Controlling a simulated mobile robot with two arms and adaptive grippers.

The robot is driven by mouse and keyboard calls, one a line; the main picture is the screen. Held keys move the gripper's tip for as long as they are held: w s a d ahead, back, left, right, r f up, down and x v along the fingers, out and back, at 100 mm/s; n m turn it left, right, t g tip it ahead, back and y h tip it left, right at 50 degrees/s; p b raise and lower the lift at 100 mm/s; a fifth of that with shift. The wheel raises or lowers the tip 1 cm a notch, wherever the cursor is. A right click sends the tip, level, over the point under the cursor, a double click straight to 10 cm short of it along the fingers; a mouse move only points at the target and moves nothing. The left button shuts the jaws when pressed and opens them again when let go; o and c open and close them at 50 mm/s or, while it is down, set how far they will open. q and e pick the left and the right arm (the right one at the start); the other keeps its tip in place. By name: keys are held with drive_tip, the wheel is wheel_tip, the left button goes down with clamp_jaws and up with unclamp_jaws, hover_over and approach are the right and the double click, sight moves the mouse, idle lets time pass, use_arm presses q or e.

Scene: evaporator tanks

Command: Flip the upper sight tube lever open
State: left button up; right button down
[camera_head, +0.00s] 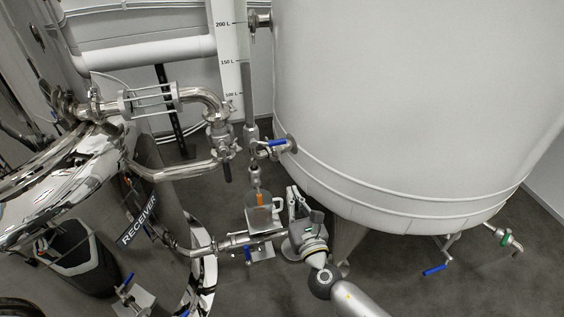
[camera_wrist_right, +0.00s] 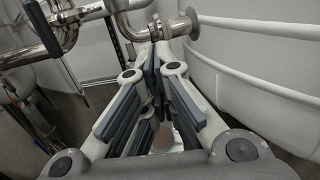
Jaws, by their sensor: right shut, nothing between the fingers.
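A valve with a blue lever (camera_head: 277,143) sits on a short pipe at the left side of the big white tank, next to the foot of the sight tube (camera_head: 248,100). The lever lies roughly level, pointing along the pipe. My right gripper (camera_head: 294,192) is below and slightly right of this lever, apart from it, with its fingers pointing up. In the right wrist view the gripper (camera_wrist_right: 152,62) is shut and empty, in front of a metal pipe elbow (camera_wrist_right: 183,24). The blue lever cannot be made out there. My left gripper is not in view.
The white tank (camera_head: 410,100) fills the right side. A lower pipe with another blue lever (camera_head: 247,253) runs to the steel receiver (camera_head: 160,220). A dark handle (camera_head: 227,172) hangs at left.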

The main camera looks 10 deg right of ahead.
sight(268, 143)
use_arm(q)
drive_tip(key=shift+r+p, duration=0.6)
drive_tip(key=shift+p, duration=0.05)
use_arm(e)
drive_tip(key=w+r, duration=0.4)
drive_tip(key=w, duration=0.6)
drive_tip(key=shift+w+a+r, duration=0.2)
drive_tip(key=shift+w, duration=0.2)
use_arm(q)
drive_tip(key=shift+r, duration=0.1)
use_arm(e)
drive_tip(key=shift+d, duration=0.1)
